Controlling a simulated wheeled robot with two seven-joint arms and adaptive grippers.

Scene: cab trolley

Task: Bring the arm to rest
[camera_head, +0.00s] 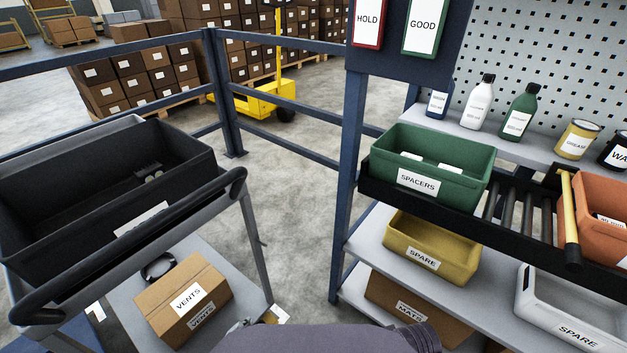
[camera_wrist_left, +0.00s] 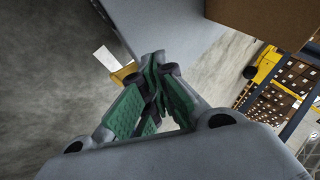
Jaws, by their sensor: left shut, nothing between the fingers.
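My left gripper (camera_wrist_left: 156,66) shows in the left wrist view, with its green-padded fingers brought together and nothing between them. In the head view only a small part of it shows at the bottom edge, low by the near right corner of the trolley's lower shelf. A grey-purple part of my own arm crosses the bottom of the head view. My right gripper is in neither view.
The trolley (camera_head: 243,185) stands at left with a black bin (camera_head: 60,235) on top and a VENTS box (camera_head: 180,298) below. At right, a rack holds a green SPACERS bin (camera_head: 440,193) and a yellow SPARE bin (camera_head: 440,262). Open floor (camera_head: 290,190) lies between.

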